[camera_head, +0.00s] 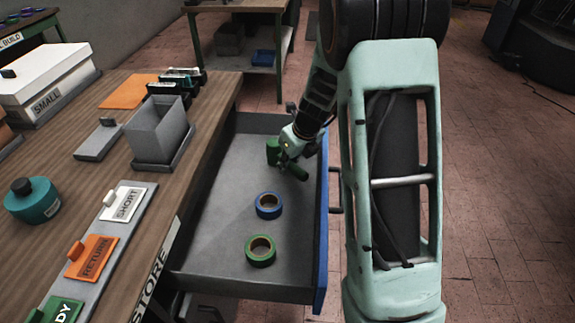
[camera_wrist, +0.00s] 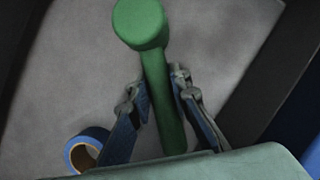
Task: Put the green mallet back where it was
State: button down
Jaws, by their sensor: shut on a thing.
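The green mallet (camera_head: 291,168) is in or just above the open grey drawer (camera_head: 222,223), toward its far end. In the wrist view the mallet (camera_wrist: 158,85) shows its round head at the top and its handle running down between my fingers. My gripper (camera_head: 300,150) reaches down into the drawer area and is shut on the handle; its fingers (camera_wrist: 155,95) lie on either side of it. I cannot tell whether the mallet touches the drawer floor.
A blue tape roll (camera_head: 268,206) and a green tape roll (camera_head: 261,250) lie in the drawer. The blue-fronted drawer edge (camera_head: 322,230) stands at the right. The wooden bench (camera_head: 85,170) at left holds a grey bin (camera_head: 158,132), tags and a teal pot (camera_head: 32,200).

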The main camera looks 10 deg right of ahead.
jog(key=c, duration=1.8)
grip_release()
jog(key=p+v, duration=0.3)
jog(key=v, duration=0.9)
jog(key=shift+r, duration=0.1)
